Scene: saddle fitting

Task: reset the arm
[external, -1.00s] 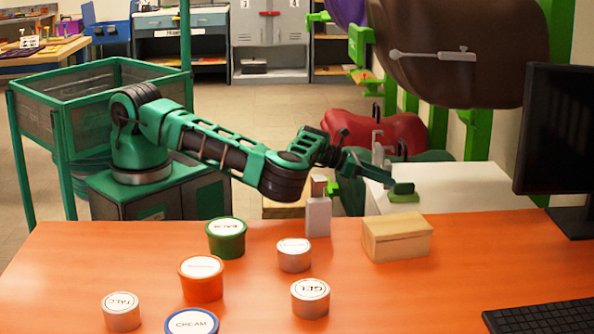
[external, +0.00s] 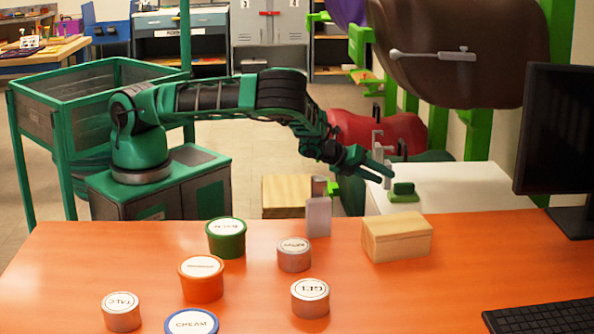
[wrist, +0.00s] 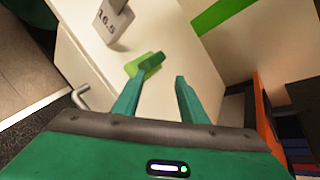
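My arm reaches from its green base across to the white table (external: 470,190), with its elbow raised high and the forearm sloping down. My gripper (external: 386,173) is open, with a clear gap between its two fingers and nothing in it; it also shows in the wrist view (wrist: 156,92). A dark green block on a lighter green base (external: 403,192) stands just beyond and below the fingertips. In the wrist view the green block (wrist: 152,64) lies ahead of the left finger, apart from it as far as I can tell.
A grey-white block marked 16.5 (wrist: 113,24) stands on the white table. The orange table (external: 480,255) holds several labelled tubs, a grey upright block (external: 318,217), a wooden box (external: 397,238) and a monitor (external: 555,140). A brown saddle (external: 465,50) hangs above the white table.

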